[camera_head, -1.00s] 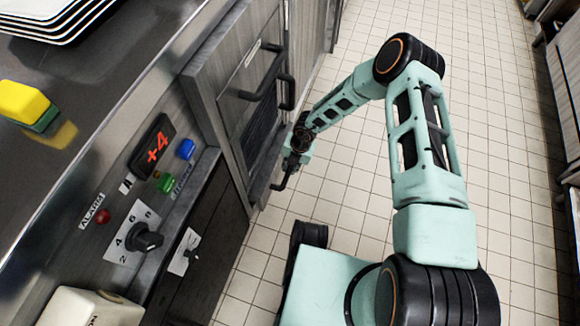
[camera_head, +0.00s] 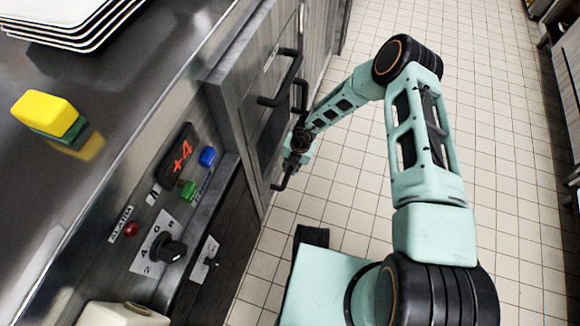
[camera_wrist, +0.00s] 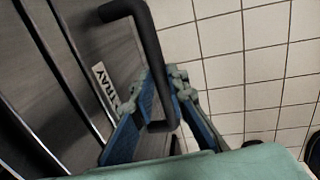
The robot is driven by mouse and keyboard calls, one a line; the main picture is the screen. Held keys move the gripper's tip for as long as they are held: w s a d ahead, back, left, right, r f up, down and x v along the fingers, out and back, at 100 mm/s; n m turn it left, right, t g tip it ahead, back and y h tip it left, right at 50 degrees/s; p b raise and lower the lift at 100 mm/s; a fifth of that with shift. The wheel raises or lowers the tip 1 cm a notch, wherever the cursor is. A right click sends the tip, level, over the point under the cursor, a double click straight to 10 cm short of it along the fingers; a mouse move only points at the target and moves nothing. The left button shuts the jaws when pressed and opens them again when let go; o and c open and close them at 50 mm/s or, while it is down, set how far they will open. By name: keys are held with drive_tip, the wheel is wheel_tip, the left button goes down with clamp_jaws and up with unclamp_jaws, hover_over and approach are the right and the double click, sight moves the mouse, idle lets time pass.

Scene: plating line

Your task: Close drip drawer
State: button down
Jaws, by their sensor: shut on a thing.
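My gripper (camera_head: 290,171) is low beside the cabinet front, shut on a dark bar handle (camera_head: 284,181). In the wrist view the gripper's blue-padded fingers (camera_wrist: 160,104) lie on both sides of the handle (camera_wrist: 147,38), near its outer end. The handle belongs to a dark low front, which I take to be the drip drawer (camera_wrist: 99,45). It carries a white label (camera_wrist: 106,88) of which I read only "RAY". The drawer's body is mostly hidden in the head view, so I cannot tell how far out it stands.
A cabinet with black handles (camera_head: 281,84) rises above the gripper. A control panel with a red-lit display (camera_head: 181,152) and a knob (camera_head: 170,249) is at left. A yellow-green sponge (camera_head: 48,112) and stacked trays (camera_head: 70,25) sit on the counter.

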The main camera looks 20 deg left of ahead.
drive_tip(key=c, duration=1.9)
unclamp_jaws()
drive_tip(key=shift+a+r, duration=0.1)
drive_tip(key=shift+a, duration=0.3)
drive_tip(key=shift+d, duration=0.1)
drive_tip(key=r, duration=0.4)
drive_tip(key=d+r, duration=0.1)
drive_tip(key=r, duration=0.3)
drive_tip(key=d+r, duration=0.1)
drive_tip(key=r, duration=0.2)
drive_tip(key=shift+d+r, duration=0.15)
drive_tip(key=shift+r, duration=0.25)
